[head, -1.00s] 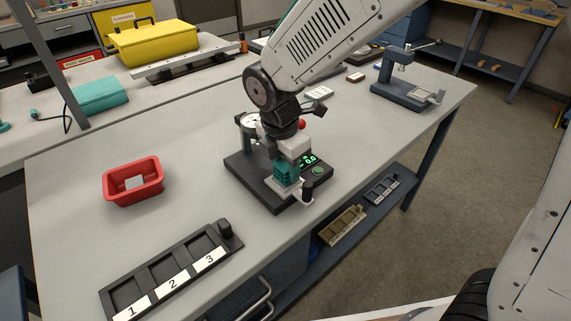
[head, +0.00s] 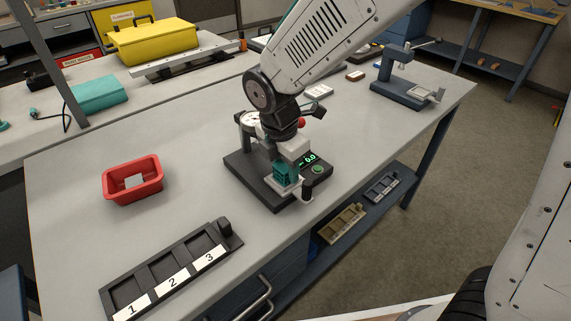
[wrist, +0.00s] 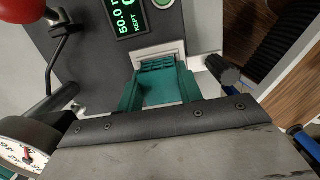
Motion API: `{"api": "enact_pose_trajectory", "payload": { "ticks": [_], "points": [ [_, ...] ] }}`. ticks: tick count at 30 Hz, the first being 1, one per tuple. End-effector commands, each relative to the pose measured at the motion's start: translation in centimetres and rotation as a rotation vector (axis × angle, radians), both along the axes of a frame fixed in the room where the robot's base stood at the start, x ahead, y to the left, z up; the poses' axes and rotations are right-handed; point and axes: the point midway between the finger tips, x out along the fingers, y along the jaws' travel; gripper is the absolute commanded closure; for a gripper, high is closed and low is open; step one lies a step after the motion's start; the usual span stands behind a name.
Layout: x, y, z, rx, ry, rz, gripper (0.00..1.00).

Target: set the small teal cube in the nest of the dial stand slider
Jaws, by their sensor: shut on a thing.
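My gripper (head: 287,174) is over the dial stand (head: 264,176), low at its front. In the wrist view its two teal fingers (wrist: 160,90) are shut on the small teal cube (wrist: 157,68), which has a lattice face. The pale slider (wrist: 158,50) of the stand lies at the cube; its light plate also shows under the fingers in the head view (head: 291,191). The nest is hidden under the cube and fingers, so I cannot tell whether the cube rests fully in it.
The slider's black knob (head: 308,191) stands close to the right of the fingers. The stand's dial (wrist: 27,147), green display (wrist: 128,15) and red knob (head: 300,122) are near. A red bin (head: 133,197) and a numbered black tray (head: 172,266) lie left, with clear bench between.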

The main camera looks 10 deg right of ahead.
Motion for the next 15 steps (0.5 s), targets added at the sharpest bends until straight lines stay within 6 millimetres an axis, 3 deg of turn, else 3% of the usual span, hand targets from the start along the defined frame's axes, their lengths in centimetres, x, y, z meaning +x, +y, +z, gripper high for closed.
{"api": "enact_pose_trajectory", "payload": {
  "ticks": [13,14,15],
  "points": [
    [-0.06,-0.04,-0.32,-0.002,0.002,0.000,0.84],
    [-0.07,-0.04,-0.32,-0.002,0.002,0.000,0.59],
    [-0.07,-0.04,-0.33,-0.002,0.002,0.000,0.48]
  ]
}}
